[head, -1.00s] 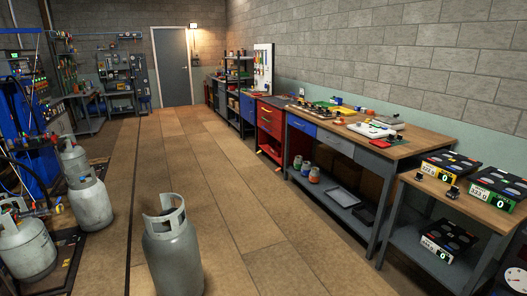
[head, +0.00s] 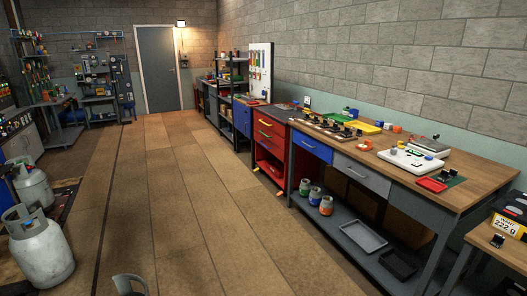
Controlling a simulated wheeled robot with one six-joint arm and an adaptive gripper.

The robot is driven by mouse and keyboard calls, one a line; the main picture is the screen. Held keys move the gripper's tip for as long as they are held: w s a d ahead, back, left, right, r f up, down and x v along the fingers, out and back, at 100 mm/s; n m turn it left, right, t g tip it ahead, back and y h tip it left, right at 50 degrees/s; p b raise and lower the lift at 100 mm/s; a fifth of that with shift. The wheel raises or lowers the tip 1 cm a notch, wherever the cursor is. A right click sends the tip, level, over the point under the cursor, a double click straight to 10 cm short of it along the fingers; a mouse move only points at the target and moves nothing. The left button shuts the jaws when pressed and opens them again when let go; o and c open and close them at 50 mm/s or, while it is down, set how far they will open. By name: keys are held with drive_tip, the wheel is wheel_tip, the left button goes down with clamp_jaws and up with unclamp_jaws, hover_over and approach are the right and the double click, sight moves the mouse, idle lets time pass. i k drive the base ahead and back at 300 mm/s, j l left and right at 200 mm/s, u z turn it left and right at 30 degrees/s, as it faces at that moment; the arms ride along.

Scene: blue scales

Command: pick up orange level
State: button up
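I cannot make out an orange level for certain. A small orange object (head: 397,129) sits near the wall on the long wooden workbench (head: 455,188). Another small orange piece (head: 367,145) lies nearer the bench's middle. Both are too small to identify. My gripper is not in view.
The bench also holds a white device (head: 411,160), a red tray (head: 432,184) and a yellow tray (head: 367,127). Paint cans (head: 326,205) and a grey tray (head: 356,236) are on its lower shelf. Gas cylinders (head: 40,248) stand at left. The wooden floor aisle (head: 185,200) is clear.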

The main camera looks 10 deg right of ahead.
sight(367, 146)
drive_tip(key=i, duration=0.9)
drive_tip(key=i+j+z, duration=0.15)
drive_tip(key=i, duration=0.8)
